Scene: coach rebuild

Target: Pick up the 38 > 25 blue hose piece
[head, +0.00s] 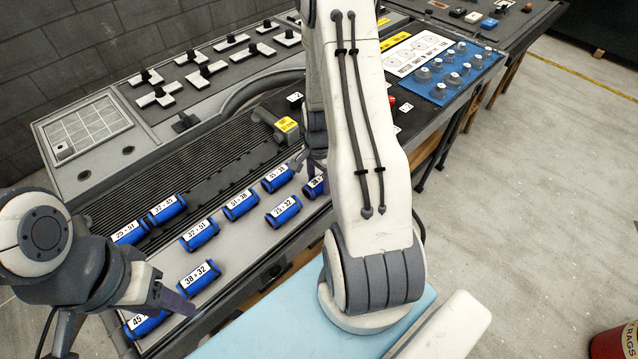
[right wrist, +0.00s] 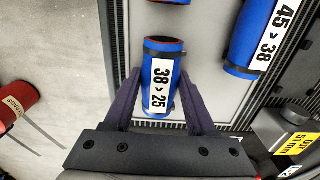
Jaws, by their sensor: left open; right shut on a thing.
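The 38 > 25 blue hose piece (right wrist: 160,80) has a white label and a dark band near each end. In the right wrist view my right gripper (right wrist: 160,88) is shut on it, one finger on each side. I cannot tell whether it still touches the bench. In the head view the piece (head: 316,186) is partly hidden by my right arm, and that gripper is mostly hidden too. My left gripper (head: 128,330) is open at the lower left, above the near-left end of the bench, close to the 38 > 32 piece (head: 198,278) and a 45 piece (head: 145,324).
Other blue hose pieces lie close by, including 45 > 38 (right wrist: 258,35), 25 > 32 (head: 283,210) and 51 > 38 (head: 241,204). A grey block with a yellow tag (head: 287,124) stands behind. A blue panel with knobs (head: 455,70) is at the back right.

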